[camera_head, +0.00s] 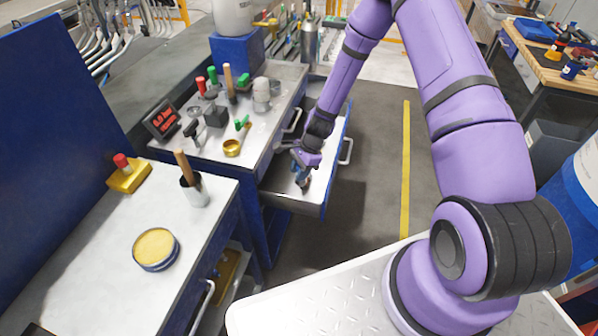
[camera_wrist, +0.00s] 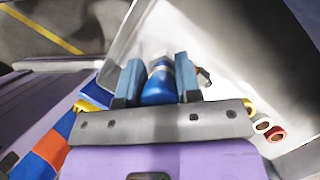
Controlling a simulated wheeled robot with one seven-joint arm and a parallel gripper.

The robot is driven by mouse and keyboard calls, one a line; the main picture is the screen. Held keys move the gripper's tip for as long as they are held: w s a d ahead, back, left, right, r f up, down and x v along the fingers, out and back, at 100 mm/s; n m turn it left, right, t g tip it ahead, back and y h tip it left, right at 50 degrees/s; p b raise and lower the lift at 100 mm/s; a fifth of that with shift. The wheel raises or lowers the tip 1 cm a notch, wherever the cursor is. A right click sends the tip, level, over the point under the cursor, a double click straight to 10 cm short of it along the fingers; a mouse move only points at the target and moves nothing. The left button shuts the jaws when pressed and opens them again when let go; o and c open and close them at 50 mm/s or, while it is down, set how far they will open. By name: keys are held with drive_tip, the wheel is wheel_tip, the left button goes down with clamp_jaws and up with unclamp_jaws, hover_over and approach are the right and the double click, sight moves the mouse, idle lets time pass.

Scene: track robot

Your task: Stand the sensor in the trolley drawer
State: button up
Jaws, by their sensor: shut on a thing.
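The trolley drawer (camera_head: 331,172) is pulled out from the trolley, with a pale metal floor and low walls. My gripper (camera_head: 302,170) is over the drawer, low down towards its near end. In the wrist view my gripper (camera_wrist: 158,80) has its two blue-grey fingers closed on the sides of the sensor (camera_wrist: 158,88), a blue cylinder with a pale band. The sensor's lower end points at the drawer floor; I cannot tell whether it touches. In the head view the sensor is mostly hidden by my gripper. The drawer wall and floor also show in the wrist view (camera_wrist: 225,60).
The trolley top (camera_head: 265,150) carries a dark display (camera_head: 161,119), a brass cup (camera_head: 232,147) and several handled tools. A nearer bench (camera_head: 110,230) holds a yellow-topped tin (camera_head: 155,249) and a cup with a wooden handle (camera_head: 195,190). Floor right of the drawer is clear.

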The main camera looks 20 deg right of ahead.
drive_tip(key=shift+f, duration=3.85)
drive_tip(key=shift+f, duration=0.15)
drive_tip(key=o, duration=1)
drive_tip(key=v, duration=1.2)
drive_tip(key=shift+w+r, duration=0.1)
drive_tip(key=shift+r, duration=0.15)
